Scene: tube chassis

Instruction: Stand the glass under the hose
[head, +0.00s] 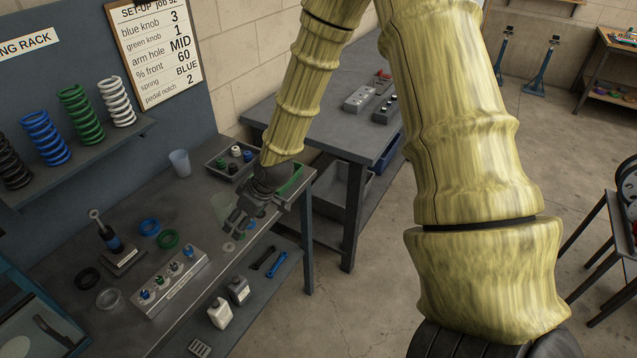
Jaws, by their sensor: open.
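My gripper (238,226) is open and low over the bench, just to the right of this glass. I cannot tell whether its fingers touch the glass. A second translucent, bluish cup (180,163) stands upright farther back against the wall panel. I cannot make out a hose in this view.

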